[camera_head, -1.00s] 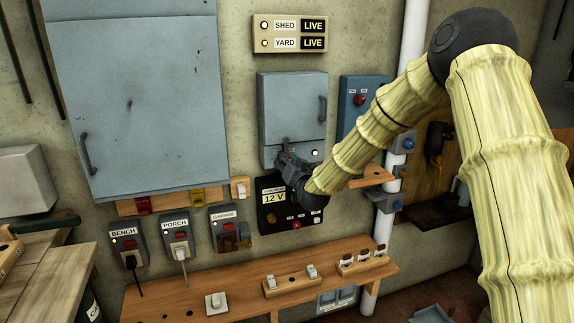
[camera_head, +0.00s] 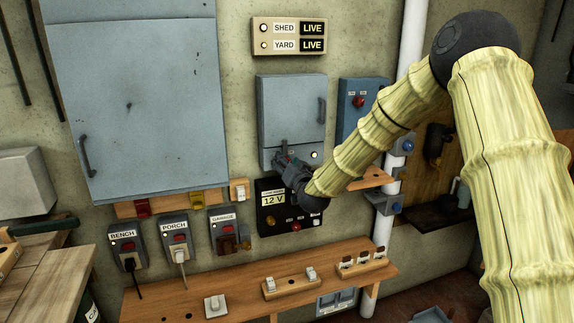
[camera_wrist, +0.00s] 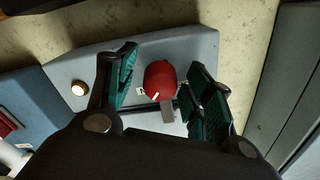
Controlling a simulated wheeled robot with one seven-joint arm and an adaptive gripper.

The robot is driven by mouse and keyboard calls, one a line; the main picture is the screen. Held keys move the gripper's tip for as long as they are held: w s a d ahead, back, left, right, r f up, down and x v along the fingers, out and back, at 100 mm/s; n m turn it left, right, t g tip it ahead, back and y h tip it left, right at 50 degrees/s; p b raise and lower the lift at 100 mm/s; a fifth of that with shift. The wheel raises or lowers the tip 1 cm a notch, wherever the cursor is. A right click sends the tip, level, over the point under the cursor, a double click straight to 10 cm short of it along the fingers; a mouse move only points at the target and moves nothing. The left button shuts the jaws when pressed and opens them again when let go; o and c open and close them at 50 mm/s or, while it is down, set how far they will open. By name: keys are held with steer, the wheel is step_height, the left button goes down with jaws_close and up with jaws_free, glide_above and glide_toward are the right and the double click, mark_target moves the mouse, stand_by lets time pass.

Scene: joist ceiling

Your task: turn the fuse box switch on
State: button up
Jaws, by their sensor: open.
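The fuse box (camera_head: 292,108) is a grey-blue wall box with a door handle at its right and a lower panel with a lit lamp (camera_head: 315,155). My gripper (camera_head: 279,158) is at the left of this lower panel and hides the switch there. In the wrist view, a red switch knob (camera_wrist: 160,78) with a small pale mark stands on the panel (camera_wrist: 190,42). My gripper (camera_wrist: 163,64) is open, with one green-padded finger on each side of the knob. Gaps show at both sides. The lit lamp (camera_wrist: 78,88) is to the left.
A black 12 V unit (camera_head: 267,219) hangs just below my gripper. A blue box with a red knob (camera_head: 357,108) and a white pipe (camera_head: 385,228) are to the right. SHED and YARD signs (camera_head: 289,36) above read LIVE. A shelf (camera_head: 240,285) with switches runs below.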

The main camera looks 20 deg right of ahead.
steer(key=s, duration=1.1)
steer(key=shift+s, duration=0.4)
steer(key=shift+d, duration=0.1)
steer(key=s+a+f+n+g+p, duration=0.1)
steer(key=s+a+f+g, duration=0.15)
steer(key=s+f, duration=0.6)
steer(key=s+a+f+n+g+y+p, duration=0.15)
steer(key=s+f+g, duration=0.25)
steer(key=f, duration=0.9)
steer(key=s+a+f+g+h, duration=0.1)
steer(key=s+a+f+g, duration=0.15)
steer(key=s+f, duration=0.6)
steer(key=s+f+n+g+p, duration=0.1)
steer(key=s+f+g, duration=0.3)
steer(key=s+f, duration=0.4)
steer(key=s+f+n+g+p, duration=0.1)
steer(key=s+f+g, duration=0.4)
steer(key=s, duration=1.7)
step_height(320, 180, down, 3)
steer(key=shift+s+a+r+p, duration=0.1)
steer(key=shift+s+a+p, duration=0.2)
steer(key=shift+s+a, duration=0.1)
steer(key=shift+n, duration=0.25)
